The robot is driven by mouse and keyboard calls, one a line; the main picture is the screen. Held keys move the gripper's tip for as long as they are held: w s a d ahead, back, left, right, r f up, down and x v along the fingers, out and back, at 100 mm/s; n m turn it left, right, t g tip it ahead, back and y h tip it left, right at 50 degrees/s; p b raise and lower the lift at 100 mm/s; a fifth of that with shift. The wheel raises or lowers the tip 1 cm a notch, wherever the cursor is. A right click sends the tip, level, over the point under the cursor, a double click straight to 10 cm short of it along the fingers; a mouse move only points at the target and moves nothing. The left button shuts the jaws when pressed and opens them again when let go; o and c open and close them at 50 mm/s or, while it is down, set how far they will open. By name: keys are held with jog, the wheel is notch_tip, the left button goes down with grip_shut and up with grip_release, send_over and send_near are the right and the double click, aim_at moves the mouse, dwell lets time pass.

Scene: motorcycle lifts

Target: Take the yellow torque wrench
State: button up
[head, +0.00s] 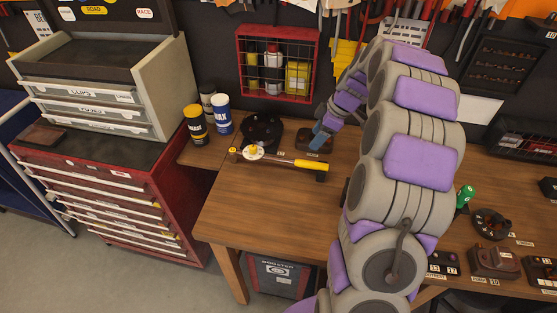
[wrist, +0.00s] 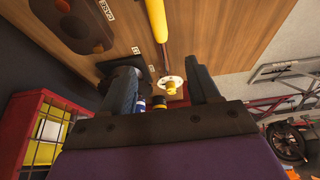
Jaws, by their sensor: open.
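The yellow torque wrench (head: 308,164) lies on the wooden workbench, with its yellow handle to the right and a round white dial on its shaft to the left. In the wrist view the yellow handle (wrist: 156,20) is at the top and the white dial lies beyond, framed between my fingers. My gripper (wrist: 163,88) is open with nothing held between its fingers. In the head view my gripper (head: 320,136) is behind the wrench's handle end, apart from it. Its exact height over the bench is hard to tell.
A dark round-topped device (head: 262,130) stands behind the wrench. Yellow-capped (head: 195,125) and blue-labelled (head: 222,115) cans stand at the bench's back left. A red wire cabinet (head: 277,62) hangs behind. The bench front (head: 260,205) is clear.

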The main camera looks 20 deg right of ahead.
aim_at(300, 160)
jog(key=b+x, duration=0.1)
jog(key=x, duration=0.9)
jog(key=shift+f+b, duration=0.35)
jog(key=shift+b, duration=0.05)
jog(key=shift+a+b+x, duration=0.2)
jog(key=shift+b+x, duration=0.55)
jog(key=shift+x, duration=2.15)
jog(key=shift+a+r, duration=0.1)
grip_shut()
